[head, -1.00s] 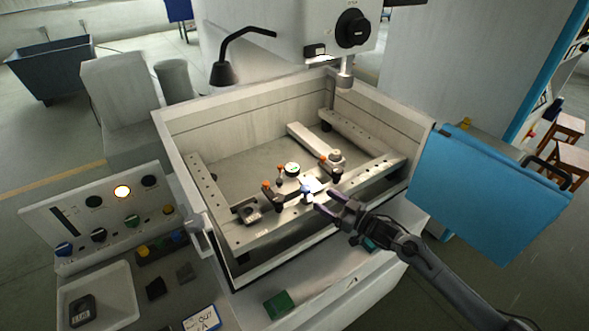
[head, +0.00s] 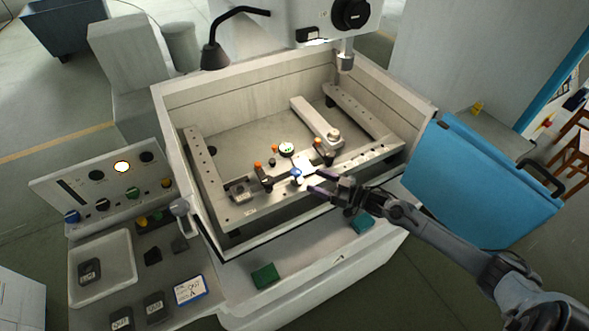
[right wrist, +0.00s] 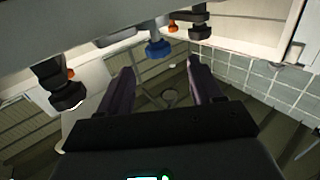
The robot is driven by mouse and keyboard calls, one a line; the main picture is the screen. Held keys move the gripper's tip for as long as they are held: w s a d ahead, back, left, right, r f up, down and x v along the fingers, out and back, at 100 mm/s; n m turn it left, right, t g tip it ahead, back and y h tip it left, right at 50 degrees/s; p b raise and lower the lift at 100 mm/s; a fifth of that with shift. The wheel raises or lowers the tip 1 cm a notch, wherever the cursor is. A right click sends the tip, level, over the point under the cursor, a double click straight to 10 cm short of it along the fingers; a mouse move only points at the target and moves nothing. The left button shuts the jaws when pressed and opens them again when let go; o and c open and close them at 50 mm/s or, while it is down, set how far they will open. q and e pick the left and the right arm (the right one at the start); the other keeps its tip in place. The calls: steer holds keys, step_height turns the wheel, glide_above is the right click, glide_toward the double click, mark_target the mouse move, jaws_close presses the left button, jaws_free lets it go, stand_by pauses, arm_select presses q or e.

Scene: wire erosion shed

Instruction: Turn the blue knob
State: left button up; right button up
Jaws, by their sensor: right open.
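A small blue knob (head: 296,173) sits on the clamped fixture on the front rail inside the machine's tank. It also shows in the right wrist view (right wrist: 158,48), beyond the fingertips and between their lines. My right gripper (head: 317,183) is open and empty just right of this knob, apart from it as far as I can tell. Its two dark fingers (right wrist: 160,75) are spread in the right wrist view. A second blue knob (head: 72,216) is on the control panel (head: 52,189) at the left, far from my gripper. My left gripper is not in view.
The tank's wall (head: 172,130) surrounds the rails. A blue cover (head: 480,185) is at right.

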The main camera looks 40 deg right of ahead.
mark_target(295, 171)
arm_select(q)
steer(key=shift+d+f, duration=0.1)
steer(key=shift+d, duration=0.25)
arm_select(e)
steer(key=x, duration=0.9)
steer(key=shift+d, duration=0.2)
steer(key=shift+c, duration=0.2)
steer(key=c, duration=1)
steer(key=n+g+y+b, duration=0.1)
steer(key=n+y+b, duration=0.1)
steer(key=b, duration=0.2)
steer(key=shift+f, duration=0.2)
steer(key=shift+c, duration=0.2)
steer(key=shift+r+n+g+y+b, duration=0.15)
steer(key=shift+n+g+y+b, duration=0.2)
steer(key=shift+g+y, duration=0.2)
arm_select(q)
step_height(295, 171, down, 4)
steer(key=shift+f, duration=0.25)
arm_select(e)
steer(key=o, duration=1)
steer(key=shift+c, duration=0.2)
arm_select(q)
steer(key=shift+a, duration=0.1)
arm_select(e)
steer(key=shift+o, duration=0.6)
